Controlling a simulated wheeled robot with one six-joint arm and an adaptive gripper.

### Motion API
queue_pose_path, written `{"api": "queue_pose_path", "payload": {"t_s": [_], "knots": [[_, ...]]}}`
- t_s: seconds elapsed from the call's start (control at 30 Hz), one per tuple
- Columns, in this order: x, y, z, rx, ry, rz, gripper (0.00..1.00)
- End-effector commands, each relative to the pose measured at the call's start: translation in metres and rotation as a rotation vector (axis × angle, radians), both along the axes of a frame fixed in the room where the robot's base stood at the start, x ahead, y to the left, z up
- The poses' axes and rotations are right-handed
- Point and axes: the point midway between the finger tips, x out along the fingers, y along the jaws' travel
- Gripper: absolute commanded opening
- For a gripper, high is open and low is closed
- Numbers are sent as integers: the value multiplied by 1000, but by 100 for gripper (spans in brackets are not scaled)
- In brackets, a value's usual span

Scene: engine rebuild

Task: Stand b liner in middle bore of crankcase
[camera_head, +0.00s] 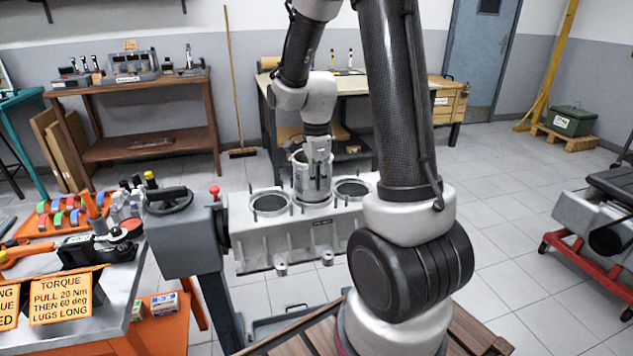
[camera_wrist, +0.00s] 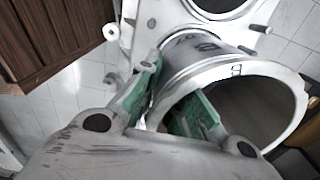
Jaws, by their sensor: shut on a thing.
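The b liner (camera_head: 300,185) is a grey metal cylinder, upright over the middle of the crankcase (camera_head: 290,235) between its two open outer bores. Its lower end meets the deck around the middle bore; I cannot tell how far it sits in. In the wrist view the liner (camera_wrist: 262,72) shows its open upper end and a dark "b"-like mark. My gripper (camera_head: 319,180) is shut on the liner's wall. Its green pads (camera_wrist: 172,100) clamp the wall, one inside and one outside. The crankcase deck (camera_wrist: 150,18) lies beyond; the middle bore's edge is mostly hidden.
The left bore (camera_head: 270,203) and right bore (camera_head: 353,189) are empty. The crankcase hangs on a grey engine stand (camera_head: 185,240). A tool bench (camera_head: 125,310) with a torque sign stands at left. A wooden pallet top (camera_head: 320,338) lies in front. A workbench (camera_head: 385,85) stands behind.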

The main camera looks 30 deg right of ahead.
Motion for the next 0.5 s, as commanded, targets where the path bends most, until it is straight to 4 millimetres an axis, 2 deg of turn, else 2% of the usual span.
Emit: {"api": "queue_pose_path", "payload": {"t_s": [0.5], "knots": [[0, 0, -4, 0, 0, 0, 0]]}}
